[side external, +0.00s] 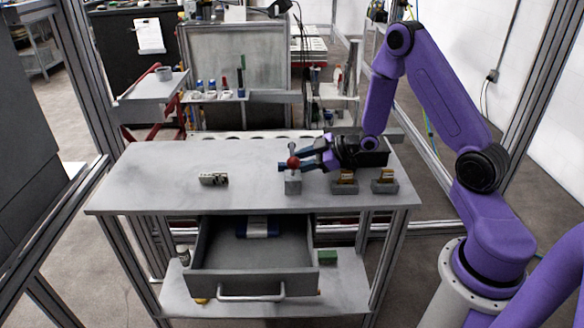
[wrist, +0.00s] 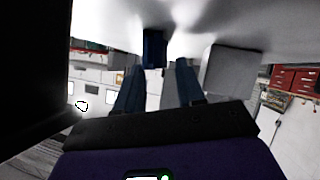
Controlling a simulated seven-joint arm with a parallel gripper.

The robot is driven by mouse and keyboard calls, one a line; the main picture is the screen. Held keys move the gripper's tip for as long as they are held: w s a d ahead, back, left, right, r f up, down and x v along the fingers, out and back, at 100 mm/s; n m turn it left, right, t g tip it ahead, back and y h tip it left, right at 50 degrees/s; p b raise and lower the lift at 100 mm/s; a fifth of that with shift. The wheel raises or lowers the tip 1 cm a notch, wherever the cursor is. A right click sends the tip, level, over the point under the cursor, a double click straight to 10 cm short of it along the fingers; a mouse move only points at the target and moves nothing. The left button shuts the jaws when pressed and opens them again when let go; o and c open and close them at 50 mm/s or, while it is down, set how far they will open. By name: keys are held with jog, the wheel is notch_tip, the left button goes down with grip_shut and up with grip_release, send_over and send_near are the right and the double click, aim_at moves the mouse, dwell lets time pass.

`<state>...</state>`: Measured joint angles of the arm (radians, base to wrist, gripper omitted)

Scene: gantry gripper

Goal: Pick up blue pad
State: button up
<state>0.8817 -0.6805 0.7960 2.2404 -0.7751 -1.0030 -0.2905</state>
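A small blue piece (side external: 283,167), which looks like the blue pad, shows at the left side of the red-ball stand on the table. In the wrist view a dark blue block (wrist: 154,48) stands ahead of my fingertips, with a visible space from the right finger. My gripper (side external: 308,160) points left, low over the table, beside the red ball. In the wrist view my gripper (wrist: 158,78) has its two blue fingers apart and nothing clearly between them. A blue and white item (side external: 257,229) also lies at the back of the open drawer.
A red ball (side external: 293,162) tops a grey block (side external: 293,185) close to my fingers. Two grey blocks with yellow parts (side external: 344,181) (side external: 385,180) stand right. A small pale device (side external: 213,179) lies left. The drawer (side external: 252,290) is open. The table's left half is mostly clear.

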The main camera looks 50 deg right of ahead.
jog(key=shift+x, duration=0.95)
grip_shut()
